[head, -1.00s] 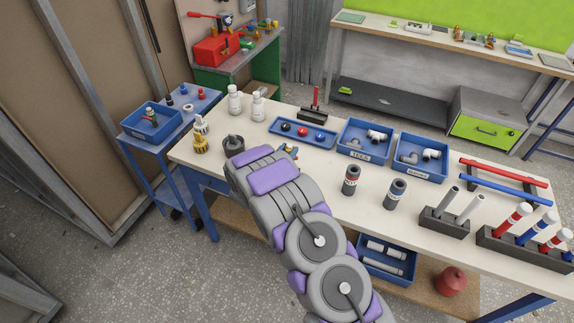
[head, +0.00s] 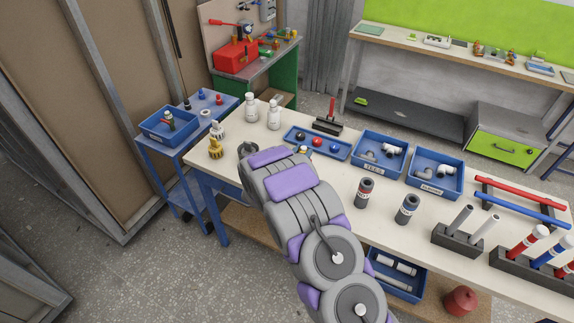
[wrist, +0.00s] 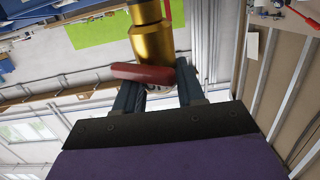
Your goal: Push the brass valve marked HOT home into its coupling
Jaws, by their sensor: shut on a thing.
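A brass valve (wrist: 152,40) with a dark red handle (wrist: 143,72) is between the fingers of my gripper (wrist: 158,84) in the wrist view. The gripper is shut on it, and the valve's far end runs out of the picture. In the head view my arm hides most of the gripper; only a small brass-coloured bit (head: 303,150) shows beside it. Two upright dark grey cylinders stand on the workbench: one with a red band (head: 365,192), one with a dark band (head: 407,208). They may be the couplings; their lettering is too small to read.
Yellow and white ribbed fittings (head: 216,149) and a dark round cup (head: 247,150) are left of my arm.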

